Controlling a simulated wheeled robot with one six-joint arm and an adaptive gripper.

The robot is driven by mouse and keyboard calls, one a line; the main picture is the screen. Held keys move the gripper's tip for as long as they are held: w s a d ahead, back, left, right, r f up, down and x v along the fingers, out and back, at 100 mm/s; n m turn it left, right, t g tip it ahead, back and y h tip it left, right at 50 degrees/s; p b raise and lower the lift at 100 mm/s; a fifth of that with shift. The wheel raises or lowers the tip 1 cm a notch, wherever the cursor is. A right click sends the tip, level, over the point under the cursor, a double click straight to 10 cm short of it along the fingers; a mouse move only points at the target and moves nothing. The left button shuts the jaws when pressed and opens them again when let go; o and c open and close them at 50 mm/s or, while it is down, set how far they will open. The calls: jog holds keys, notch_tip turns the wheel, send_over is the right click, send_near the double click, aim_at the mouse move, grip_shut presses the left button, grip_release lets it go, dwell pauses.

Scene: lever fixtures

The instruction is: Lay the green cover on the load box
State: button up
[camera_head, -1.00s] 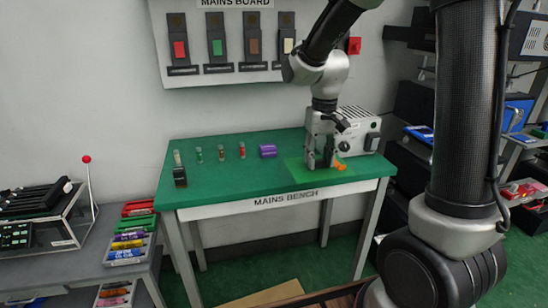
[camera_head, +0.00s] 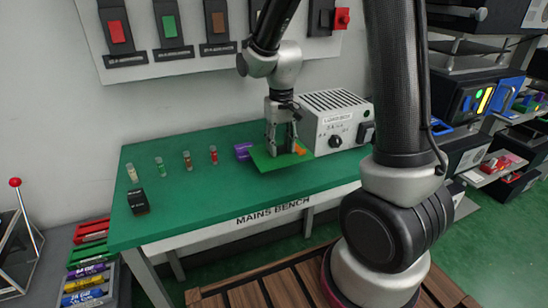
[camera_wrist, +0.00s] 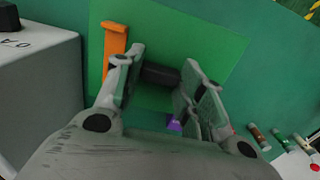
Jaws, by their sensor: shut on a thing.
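My gripper (camera_head: 281,150) is shut on the cover's dark handle; the handle shows between the fingers in the wrist view (camera_wrist: 160,76). The cover looks slightly tilted and held just above the bench; the exact gap is hard to tell. The load box (camera_head: 333,122) is a pale box with a slotted top and a dark knob, standing right of my gripper at the back of the bench. It shows at the left edge of the wrist view (camera_wrist: 42,75).
The green bench (camera_head: 190,205) is clear in front. A purple cylinder (camera_head: 243,150) lies close left of the cover. Several small tubes (camera_head: 187,160) and a black block (camera_head: 138,201) stand further left. The mains board (camera_head: 175,62) hangs on the wall behind.

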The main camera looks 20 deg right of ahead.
aim_at(280, 153)
jog(key=shift+f, duration=2.4)
jog(key=shift+f, duration=0.15)
jog(key=o, duration=1.1)
jog(key=shift+o, duration=0.2)
